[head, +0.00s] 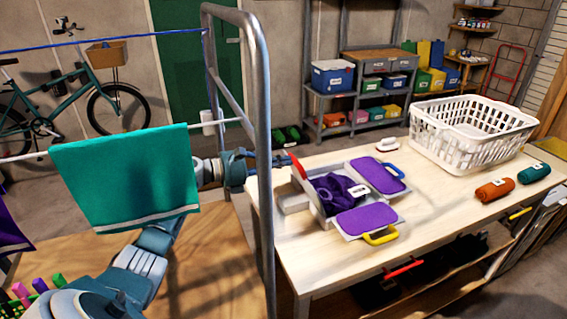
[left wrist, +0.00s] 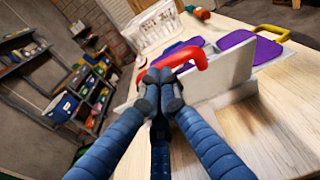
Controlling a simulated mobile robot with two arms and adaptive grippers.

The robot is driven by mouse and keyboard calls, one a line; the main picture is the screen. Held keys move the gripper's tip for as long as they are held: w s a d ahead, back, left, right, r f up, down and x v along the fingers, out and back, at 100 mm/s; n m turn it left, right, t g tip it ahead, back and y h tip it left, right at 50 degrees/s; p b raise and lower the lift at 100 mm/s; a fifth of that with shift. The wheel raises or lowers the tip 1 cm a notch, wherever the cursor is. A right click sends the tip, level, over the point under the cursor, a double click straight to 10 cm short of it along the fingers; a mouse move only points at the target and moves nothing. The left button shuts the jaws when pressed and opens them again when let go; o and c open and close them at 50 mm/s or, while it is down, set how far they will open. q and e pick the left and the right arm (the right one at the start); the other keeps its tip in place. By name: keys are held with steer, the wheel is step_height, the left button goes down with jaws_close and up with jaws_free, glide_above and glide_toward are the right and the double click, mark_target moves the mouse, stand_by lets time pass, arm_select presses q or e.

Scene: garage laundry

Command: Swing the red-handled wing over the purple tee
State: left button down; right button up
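The folding board lies on the wooden table, with a blue-handled wing (head: 378,175) and a yellow-handled wing (head: 366,220), both flat and purple on top. The crumpled purple tee (head: 338,190) with a white label lies in its middle. The red-handled wing (head: 309,194) is raised on edge at the left, and its pale panel (left wrist: 224,66) stands tilted in the left wrist view. My left gripper (left wrist: 160,88) is shut, its tips right at the red handle (left wrist: 190,56), on the panel's outer side; whether they touch is unclear. My right gripper is out of view.
A white laundry basket (head: 470,132) stands at the table's back right, with orange (head: 494,190) and teal (head: 534,173) rolls before it. A metal rack frame (head: 265,150) and a hanging teal towel (head: 125,175) are close to my left arm. The table's front middle is bare.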

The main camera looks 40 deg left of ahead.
arm_select(q)
steer(key=v, duration=1.2)
steer(key=shift+f, duration=0.15)
